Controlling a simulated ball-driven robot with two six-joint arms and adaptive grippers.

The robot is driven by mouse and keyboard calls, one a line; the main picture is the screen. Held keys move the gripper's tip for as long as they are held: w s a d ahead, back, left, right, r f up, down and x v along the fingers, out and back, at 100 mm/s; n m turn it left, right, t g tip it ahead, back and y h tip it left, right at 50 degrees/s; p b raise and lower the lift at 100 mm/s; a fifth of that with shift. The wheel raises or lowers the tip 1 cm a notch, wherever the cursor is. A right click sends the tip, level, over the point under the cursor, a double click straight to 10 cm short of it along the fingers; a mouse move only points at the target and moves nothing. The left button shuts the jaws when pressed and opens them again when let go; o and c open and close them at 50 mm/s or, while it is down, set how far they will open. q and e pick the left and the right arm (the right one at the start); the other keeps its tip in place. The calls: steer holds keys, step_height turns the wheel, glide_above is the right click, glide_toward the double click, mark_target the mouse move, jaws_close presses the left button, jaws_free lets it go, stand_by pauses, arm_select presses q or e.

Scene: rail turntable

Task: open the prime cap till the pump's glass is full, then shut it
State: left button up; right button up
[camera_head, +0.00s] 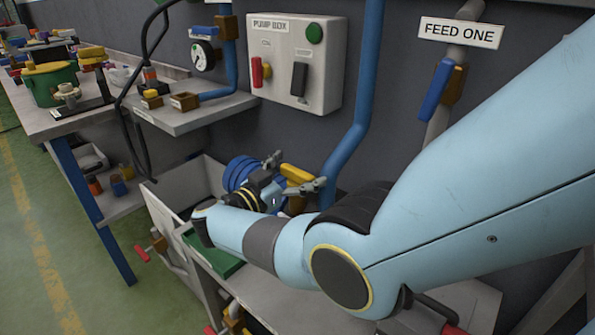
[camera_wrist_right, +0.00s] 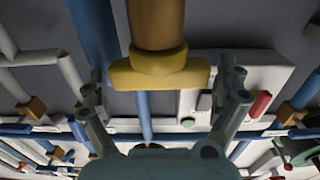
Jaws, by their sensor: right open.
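A yellow winged cap, which looks like the prime cap, shows in the head view (camera_head: 297,174) behind my right gripper. In the right wrist view the yellow cap (camera_wrist_right: 160,71) sits on a brown cylinder, between the spread fingers. My right gripper (camera_head: 295,173) is open, with a fingertip on either side of the cap in the head view. In the right wrist view the fingers of the right gripper (camera_wrist_right: 164,85) stand apart from the cap, with nothing held. My arm hides much of the pump area, and I cannot pick out the pump's glass. My left gripper is not in view.
The pump box (camera_head: 297,60) hangs on the wall above, with a red lever and a green button. A blue pipe (camera_head: 362,100) runs down right of it. A blue hose coil (camera_head: 238,173) lies behind my wrist. A bench with a green pot (camera_head: 50,84) stands left.

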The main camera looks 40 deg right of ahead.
steer(key=a, duration=0.7)
steer(key=shift+s+a, duration=0.15)
steer(key=shift+s, duration=0.1)
